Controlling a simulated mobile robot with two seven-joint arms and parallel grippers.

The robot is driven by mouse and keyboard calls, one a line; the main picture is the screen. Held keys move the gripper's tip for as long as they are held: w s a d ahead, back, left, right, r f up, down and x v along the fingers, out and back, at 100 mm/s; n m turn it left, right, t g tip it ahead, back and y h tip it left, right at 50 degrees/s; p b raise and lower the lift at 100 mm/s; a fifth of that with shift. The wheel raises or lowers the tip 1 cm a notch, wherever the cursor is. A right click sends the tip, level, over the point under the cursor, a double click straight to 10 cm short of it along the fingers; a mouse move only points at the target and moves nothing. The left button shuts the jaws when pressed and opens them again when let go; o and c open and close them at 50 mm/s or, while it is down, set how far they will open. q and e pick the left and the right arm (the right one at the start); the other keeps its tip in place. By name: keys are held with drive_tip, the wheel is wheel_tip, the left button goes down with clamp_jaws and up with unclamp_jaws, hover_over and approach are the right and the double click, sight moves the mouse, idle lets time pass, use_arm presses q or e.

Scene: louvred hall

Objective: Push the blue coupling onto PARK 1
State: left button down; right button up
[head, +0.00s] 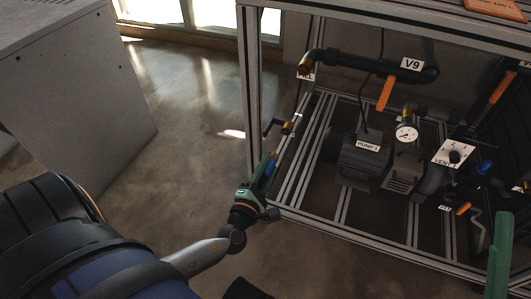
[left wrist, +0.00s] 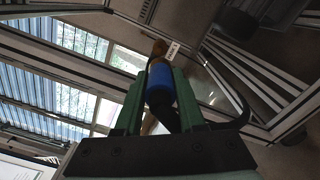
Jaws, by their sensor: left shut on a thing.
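My left gripper (head: 268,166) is shut on the blue coupling (left wrist: 160,84), between its green fingers. In the head view a brass fitting (head: 287,128) sits above the gripper. A green finger of my right gripper (head: 502,228) shows at the lower right edge.
The metal frame (head: 252,90) holds a pump (head: 365,160), a gauge (head: 406,133), black pipes and orange-handled valves such as V9 (head: 387,92). A grey cabinet (head: 60,90) stands at the left. The floor between is clear. A dark hose (left wrist: 240,108) curves beside the left gripper.

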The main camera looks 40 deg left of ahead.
sight(273, 156)
use_arm(q)
drive_tip(key=x, duration=0.4)
drive_tip(key=shift+w, duration=0.25)
drive_tip(key=shift+x, duration=1)
drive_tip(key=shift+w, duration=0.1)
drive_tip(key=shift+r, duration=0.1)
drive_tip(key=shift+x, duration=1.45)
